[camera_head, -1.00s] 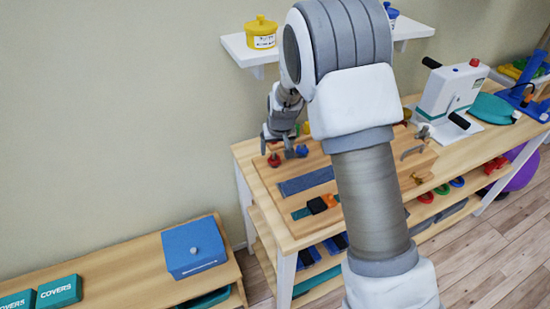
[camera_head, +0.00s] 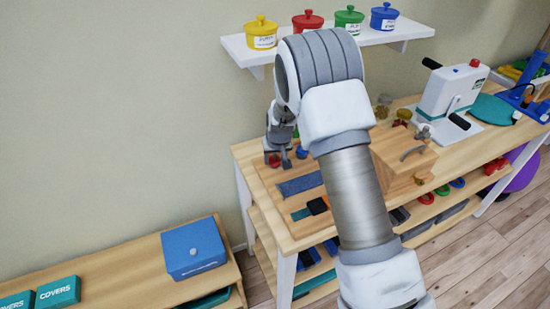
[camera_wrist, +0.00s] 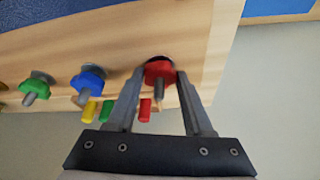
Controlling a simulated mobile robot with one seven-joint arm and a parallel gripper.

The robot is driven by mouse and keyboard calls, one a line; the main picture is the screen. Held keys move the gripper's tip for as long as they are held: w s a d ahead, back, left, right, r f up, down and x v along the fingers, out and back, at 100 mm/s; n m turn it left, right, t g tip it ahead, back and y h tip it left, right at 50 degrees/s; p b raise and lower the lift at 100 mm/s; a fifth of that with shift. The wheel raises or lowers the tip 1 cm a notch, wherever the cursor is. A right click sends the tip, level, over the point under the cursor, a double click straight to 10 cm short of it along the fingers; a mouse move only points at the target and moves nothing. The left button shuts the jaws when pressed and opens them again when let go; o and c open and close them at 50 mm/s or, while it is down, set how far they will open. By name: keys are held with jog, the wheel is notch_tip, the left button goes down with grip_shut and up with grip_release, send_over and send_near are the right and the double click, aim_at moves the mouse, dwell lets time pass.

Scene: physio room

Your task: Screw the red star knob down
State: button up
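The red star knob (camera_wrist: 158,74) sits on its threaded stud at the edge of the wooden board, between my fingertips in the wrist view. It also shows in the head view (camera_head: 274,161), partly hidden by my gripper (camera_head: 280,158). My gripper (camera_wrist: 160,76) has its fingers apart, one on each side of the knob. A narrow gap seems to show beside the knob, though contact is hard to tell. The blue knob (camera_wrist: 87,80) and the green knob (camera_wrist: 35,89) stand on their own studs to the left in the wrist view.
Small yellow (camera_wrist: 89,110) and red (camera_wrist: 145,108) pegs are close to my fingers in the wrist view. A shelf with lidded pots (camera_head: 330,45) hangs above.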

grip_shut()
jog(key=shift+a+m, duration=0.1)
jog(key=shift+m, duration=0.3)
